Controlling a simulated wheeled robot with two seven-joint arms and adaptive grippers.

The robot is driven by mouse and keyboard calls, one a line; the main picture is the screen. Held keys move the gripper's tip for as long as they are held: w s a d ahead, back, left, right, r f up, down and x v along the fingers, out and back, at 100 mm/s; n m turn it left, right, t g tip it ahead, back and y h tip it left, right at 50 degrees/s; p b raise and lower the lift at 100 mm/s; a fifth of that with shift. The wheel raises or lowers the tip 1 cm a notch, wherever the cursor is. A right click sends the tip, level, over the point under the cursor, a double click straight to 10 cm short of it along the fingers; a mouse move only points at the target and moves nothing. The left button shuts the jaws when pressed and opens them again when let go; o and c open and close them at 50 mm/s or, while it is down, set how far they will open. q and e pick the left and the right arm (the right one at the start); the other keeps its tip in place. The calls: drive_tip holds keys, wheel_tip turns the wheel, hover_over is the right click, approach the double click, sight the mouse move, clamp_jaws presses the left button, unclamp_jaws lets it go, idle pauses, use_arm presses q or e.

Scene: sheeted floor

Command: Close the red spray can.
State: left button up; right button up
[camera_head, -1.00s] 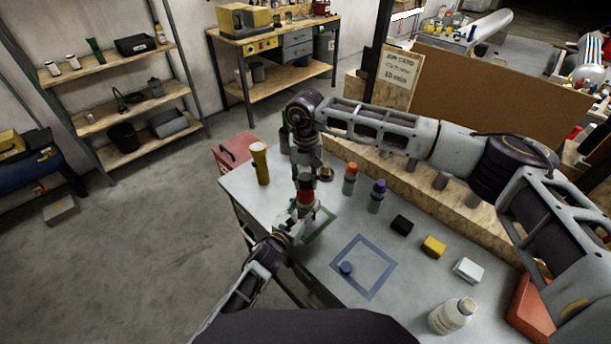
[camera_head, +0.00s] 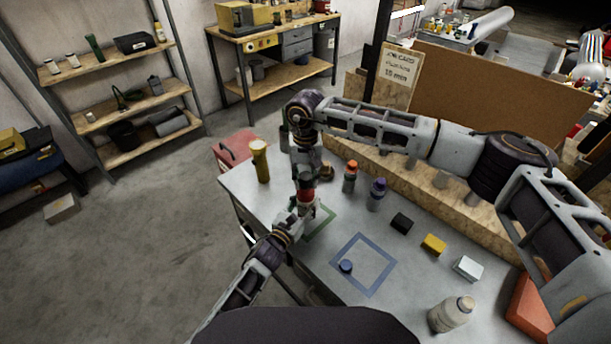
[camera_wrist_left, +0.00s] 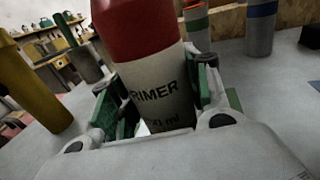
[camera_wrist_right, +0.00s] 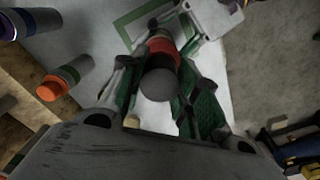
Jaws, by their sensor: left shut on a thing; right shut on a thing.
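The red spray can (camera_head: 307,193) stands upright over the table's left part, near the green square outline. In the left wrist view its white lower body (camera_wrist_left: 155,92) reads "PRIMER" below a red upper part. My left gripper (camera_head: 302,212) is shut around that lower body. My right gripper (camera_head: 306,180) comes down from above and is shut on a dark round cap (camera_wrist_right: 158,85) at the can's top. The can's red part shows just beyond the cap in the right wrist view. The fingers hide the joint, so I cannot tell whether the cap is seated.
Orange-topped (camera_head: 350,177) and purple-topped (camera_head: 377,195) cans stand to the right, and a yellow flashlight-shaped object (camera_head: 260,162) to the left. A small blue cap (camera_head: 346,267) lies inside the blue square outline (camera_head: 385,278).

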drive_tip(key=shift+f, duration=0.35)
drive_tip(key=o, duration=0.7)
drive_tip(key=shift+o, duration=0.2)
wheel_tip(320, 180, up, 12)
idle(0.7)
use_arm(q)
drive_tip(key=o, duration=1.5)
drive_tip(key=shift+o, duration=0.2)
drive_tip(key=shift+s, duration=0.1)
